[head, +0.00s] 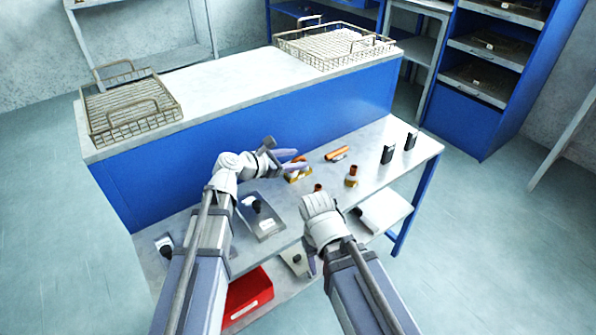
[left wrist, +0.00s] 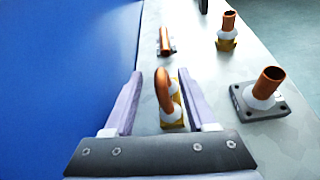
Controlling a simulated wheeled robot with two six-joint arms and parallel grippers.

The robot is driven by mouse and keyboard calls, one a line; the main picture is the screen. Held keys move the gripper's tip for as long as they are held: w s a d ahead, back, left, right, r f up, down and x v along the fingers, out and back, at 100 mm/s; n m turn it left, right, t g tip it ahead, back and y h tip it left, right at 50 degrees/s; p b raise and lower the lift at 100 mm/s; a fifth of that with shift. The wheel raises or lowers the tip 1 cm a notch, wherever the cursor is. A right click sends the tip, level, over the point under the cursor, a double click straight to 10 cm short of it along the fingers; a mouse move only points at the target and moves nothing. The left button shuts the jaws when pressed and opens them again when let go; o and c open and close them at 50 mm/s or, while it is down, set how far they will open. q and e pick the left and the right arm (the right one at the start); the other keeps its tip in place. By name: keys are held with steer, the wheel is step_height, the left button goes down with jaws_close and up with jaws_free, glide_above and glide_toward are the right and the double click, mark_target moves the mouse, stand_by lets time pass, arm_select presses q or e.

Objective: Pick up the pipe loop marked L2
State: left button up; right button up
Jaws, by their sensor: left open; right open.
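A copper pipe loop on a yellow base (left wrist: 170,110) stands upright on the bench, seen between my left fingers in the left wrist view. In the head view its base (head: 299,174) shows below my left gripper (head: 291,158), which partly hides the loop. My left gripper also shows in the left wrist view (left wrist: 159,80), open, with a finger on each side of the loop and gaps beside it. I cannot read an L2 mark. My right gripper (head: 311,262) is open and empty, low at the bench's front edge, partly hidden by its own arm.
A copper pipe piece (head: 337,153) lies beyond the loop. Upright copper pipes stand on a yellow base (head: 351,179) and on a grey plate (left wrist: 284,107). Black items (head: 387,154) stand far right. A blue wall (left wrist: 60,80) rises close on the left.

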mark_target(302, 159)
arm_select(q)
steer(key=b+x, duration=0.2)
steer(key=x, duration=0.3)
steer(key=shift+f, duration=0.2)
steer(key=shift+s, duration=0.1)
steer(key=shift+c, duration=0.3)
jaws_close()
stand_by(0.8)
